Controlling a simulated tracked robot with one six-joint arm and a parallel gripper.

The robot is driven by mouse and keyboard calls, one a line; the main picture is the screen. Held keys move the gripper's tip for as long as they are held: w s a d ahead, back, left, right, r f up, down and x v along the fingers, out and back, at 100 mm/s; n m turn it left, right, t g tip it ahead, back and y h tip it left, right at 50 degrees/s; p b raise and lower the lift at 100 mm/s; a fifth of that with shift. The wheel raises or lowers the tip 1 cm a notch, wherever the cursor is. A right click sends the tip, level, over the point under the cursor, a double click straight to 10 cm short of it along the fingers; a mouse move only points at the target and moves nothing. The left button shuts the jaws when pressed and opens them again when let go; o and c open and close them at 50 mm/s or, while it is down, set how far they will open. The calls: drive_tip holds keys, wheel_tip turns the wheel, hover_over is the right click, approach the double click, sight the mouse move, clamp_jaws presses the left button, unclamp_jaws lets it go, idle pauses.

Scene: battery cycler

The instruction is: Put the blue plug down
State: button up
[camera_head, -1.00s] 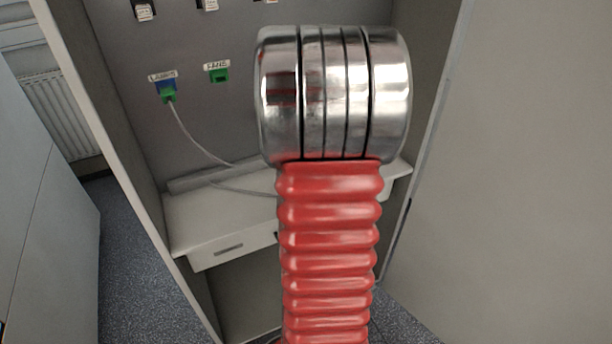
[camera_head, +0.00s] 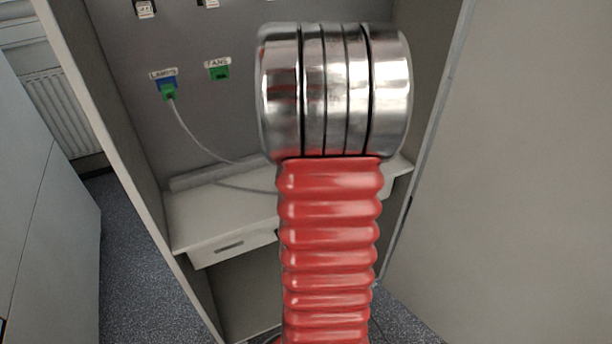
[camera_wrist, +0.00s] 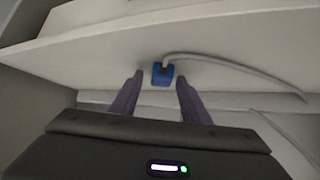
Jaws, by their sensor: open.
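The blue plug (camera_wrist: 162,74) shows in the wrist view against the white shelf (camera_wrist: 215,45), with a grey cable (camera_wrist: 235,66) running off to the right. My gripper (camera_wrist: 159,80) is open, with one dark finger on each side of the plug and visible gaps between. In the head view my red and metal arm hides the plug and the gripper. I cannot tell whether the plug's whole underside rests on the shelf.
On the panel, a green plug (camera_head: 169,92) sits in the blue LAMPS socket (camera_head: 165,82), its cable hanging to the shelf (camera_head: 215,215). The green FANS socket (camera_head: 219,73) is empty. Cabinet side walls stand left and right. A drawer (camera_head: 230,245) is under the shelf.

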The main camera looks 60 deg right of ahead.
drive_tip(key=shift+r, duration=0.45)
drive_tip(key=shift+v, duration=3.75)
drive_tip(key=shift+w, duration=0.15)
drive_tip(key=w+a+r+n+t+y, duration=0.1)
drive_tip(key=w+a+r+n+y, duration=0.15)
drive_tip(key=a, duration=0.75)
drive_tip(key=w+a+r+n+y, duration=0.15)
drive_tip(key=w+a+r, duration=0.25)
drive_tip(key=a, duration=0.6)
drive_tip(key=s+a+r+n+y, duration=0.1)
drive_tip(key=s+a+r+n, duration=0.1)
drive_tip(key=a, duration=0.8)
drive_tip(key=s+a+r+n+g+y, duration=0.1)
drive_tip(key=s+a+n, duration=0.3)
drive_tip(key=a, duration=0.6)
drive_tip(key=shift+s+r+n+y, duration=0.3)
drive_tip(key=shift+s+r+y, duration=0.5)
drive_tip(key=shift+s, duration=0.4)
drive_tip(key=shift+a, duration=0.1)
